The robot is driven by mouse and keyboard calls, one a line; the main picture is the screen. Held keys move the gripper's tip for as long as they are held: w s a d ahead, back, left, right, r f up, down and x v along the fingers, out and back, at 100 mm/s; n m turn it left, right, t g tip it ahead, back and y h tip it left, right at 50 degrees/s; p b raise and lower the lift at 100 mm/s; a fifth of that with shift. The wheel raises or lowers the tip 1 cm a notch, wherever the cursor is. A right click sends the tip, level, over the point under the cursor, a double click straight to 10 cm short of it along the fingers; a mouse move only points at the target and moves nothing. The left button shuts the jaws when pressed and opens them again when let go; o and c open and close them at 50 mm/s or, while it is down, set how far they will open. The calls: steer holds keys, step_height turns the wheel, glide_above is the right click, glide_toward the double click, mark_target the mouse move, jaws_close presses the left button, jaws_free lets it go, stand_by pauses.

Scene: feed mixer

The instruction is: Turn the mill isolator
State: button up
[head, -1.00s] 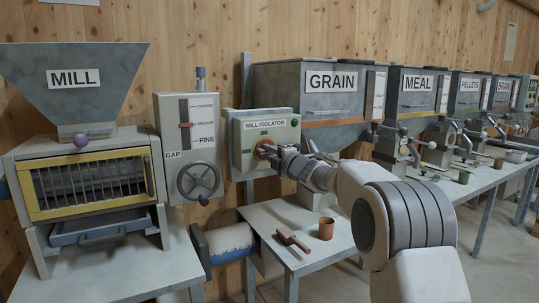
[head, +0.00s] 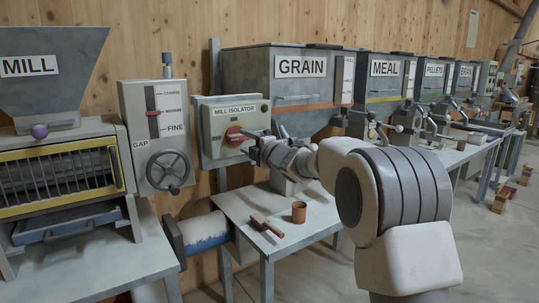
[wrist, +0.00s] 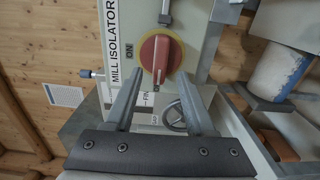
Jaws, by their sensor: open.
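The mill isolator (head: 218,120) is a pale box on the wall with a red rotary handle (head: 234,134) on its front. In the head view the handle lies roughly level. My gripper (head: 252,148) is just right of the handle and partly in front of the box. In the wrist view my gripper (wrist: 157,76) is open and empty, its fingertips on either side just short of the handle, apart from it.
The mill (head: 60,165) and the gap panel with its handwheel (head: 168,171) stand left. Grain (head: 290,85) and meal hoppers line the wall right.

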steer(key=v, duration=1.3)
steer(key=shift+p, duration=0.3)
steer(key=shift+s+d, duration=0.1)
steer(key=s+d+f+m+g+h, duration=0.2)
steer(key=s+d+m+h, duration=0.9)
steer(key=s+d+m, duration=0.4)
steer(key=s+a+f+m+g+y, duration=0.1)
steer(key=s+f+m+g, duration=0.35)
steer(key=s, duration=0.75)
steer(key=s+a+f+m+g, duration=0.1)
steer(key=s+f+m+g, duration=0.35)
steer(key=s, duration=0.75)
step_height(320, 180, up, 19)
steer(key=m+t+p, duration=0.1)
steer(key=p, duration=1.9)
steer(key=shift+t+p, duration=0.3)
steer(key=shift+p, duration=0.1)
